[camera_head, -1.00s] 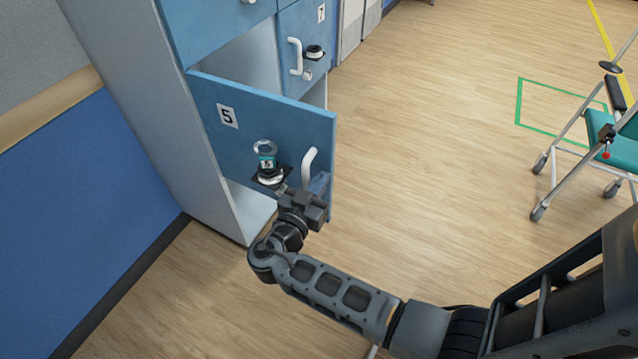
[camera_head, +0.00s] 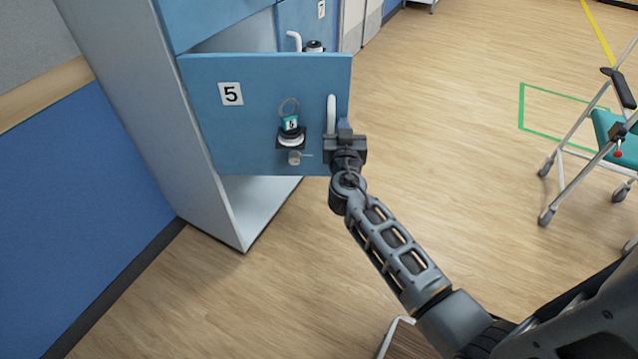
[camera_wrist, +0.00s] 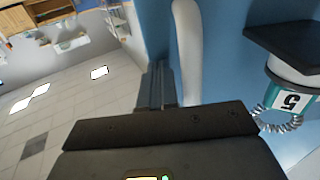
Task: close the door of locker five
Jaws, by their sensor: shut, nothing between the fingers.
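The blue door of locker five (camera_head: 205,125) stands open, swung out from the pale grey locker cabinet (camera_head: 150,110). It bears a "5" label (camera_head: 231,94), a white handle (camera_head: 331,114) near its free edge, and a lock with a teal "5" tag (camera_head: 290,124) on a coil. My gripper (camera_head: 345,135) is shut and empty at the lower end of the handle, by the door's outer face. In the wrist view, the fingers (camera_wrist: 157,85) are together beside the white handle (camera_wrist: 188,50), and the teal tag (camera_wrist: 290,100) hangs at the right. Whether the fingers touch the door is unclear.
A locker marked 7 (camera_head: 321,9) with its own white handle is behind the open door. A walker-like frame with a teal seat (camera_head: 615,130) stands at the right. A blue wall (camera_head: 90,200) is at the left. The wooden floor between is clear.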

